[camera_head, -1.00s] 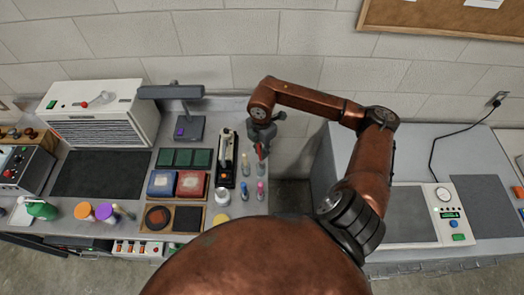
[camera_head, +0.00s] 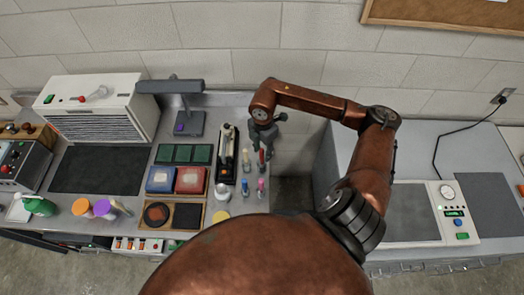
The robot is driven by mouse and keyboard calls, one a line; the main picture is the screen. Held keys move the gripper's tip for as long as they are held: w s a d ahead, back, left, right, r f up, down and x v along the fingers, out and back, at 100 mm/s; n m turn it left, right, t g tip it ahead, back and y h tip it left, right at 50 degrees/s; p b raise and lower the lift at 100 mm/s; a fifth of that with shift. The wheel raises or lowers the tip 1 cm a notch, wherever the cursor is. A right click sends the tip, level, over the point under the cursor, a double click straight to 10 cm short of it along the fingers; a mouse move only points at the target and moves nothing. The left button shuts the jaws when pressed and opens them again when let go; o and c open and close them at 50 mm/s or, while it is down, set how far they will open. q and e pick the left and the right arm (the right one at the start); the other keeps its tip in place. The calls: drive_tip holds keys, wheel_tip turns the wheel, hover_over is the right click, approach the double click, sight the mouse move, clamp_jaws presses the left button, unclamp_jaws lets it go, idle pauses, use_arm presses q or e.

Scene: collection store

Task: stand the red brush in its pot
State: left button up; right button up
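The red brush (camera_head: 262,158) is small in view, at the right end of the left bench. It looks roughly upright, just below my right gripper (camera_head: 263,150). The gripper's fingers look spread on either side above it, seemingly without gripping it. The pot under the brush is too small to make out clearly, so I cannot tell whether the brush is fully seated. My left gripper is not in view.
A black stand (camera_head: 226,168) is close to the left of the brushes. Blue (camera_head: 160,180) and red (camera_head: 190,180) boxes lie further left. A dark gap (camera_head: 293,192) separates this bench from the right bench (camera_head: 345,150). My arm covers part of the right bench.

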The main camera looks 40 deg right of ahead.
drive_tip(key=shift+s+r, duration=0.15)
drive_tip(key=shift+r, duration=0.1)
drive_tip(key=shift+w+d+r, duration=0.1)
drive_tip(key=shift+w+r, duration=0.15)
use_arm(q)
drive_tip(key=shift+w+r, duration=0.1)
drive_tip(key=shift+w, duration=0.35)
use_arm(e)
wheel_tip(320, 180, up, 11)
drive_tip(key=shift+s+r, duration=0.15)
drive_tip(key=shift+s, duration=0.1)
idle(0.4)
